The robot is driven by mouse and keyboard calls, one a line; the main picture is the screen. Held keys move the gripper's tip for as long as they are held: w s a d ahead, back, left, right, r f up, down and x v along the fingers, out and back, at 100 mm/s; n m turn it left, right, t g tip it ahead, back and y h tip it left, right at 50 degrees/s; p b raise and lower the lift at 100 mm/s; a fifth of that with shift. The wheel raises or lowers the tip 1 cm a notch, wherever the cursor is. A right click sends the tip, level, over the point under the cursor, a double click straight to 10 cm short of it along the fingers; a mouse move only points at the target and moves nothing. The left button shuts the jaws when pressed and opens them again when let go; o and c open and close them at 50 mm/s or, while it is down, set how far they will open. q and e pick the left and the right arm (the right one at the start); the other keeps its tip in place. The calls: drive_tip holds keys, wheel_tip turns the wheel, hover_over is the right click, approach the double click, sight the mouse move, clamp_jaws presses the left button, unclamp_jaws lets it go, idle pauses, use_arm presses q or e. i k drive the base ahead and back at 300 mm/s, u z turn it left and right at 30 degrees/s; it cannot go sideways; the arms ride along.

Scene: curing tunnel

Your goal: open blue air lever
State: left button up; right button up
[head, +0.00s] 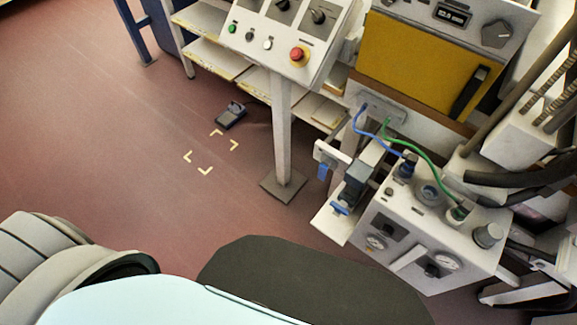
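A small blue lever-like part (340,208) sits at the lower end of a dark blue-grey valve-like body (354,184) on a white bracket, left of the white gauge box. A second small blue part (323,170) hangs from a white plate just above and to the left. I cannot tell for sure which of the two is the air lever, nor its exact position. Neither of my grippers shows in the head view, so nothing is seen touching either blue part.
The white gauge box (408,259) has dials, knobs and blue and green hoses (419,157). Above it is a machine with a yellow door (420,62). A control panel with a red button (299,54) stands on a post (282,130). A pedal (231,115) lies on open floor.

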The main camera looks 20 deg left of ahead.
sight(323, 167)
drive_tip(key=z, duration=1.6)
drive_tip(key=k, duration=1.15)
drive_tip(key=u, duration=2.2)
drive_tip(key=i, duration=0.5)
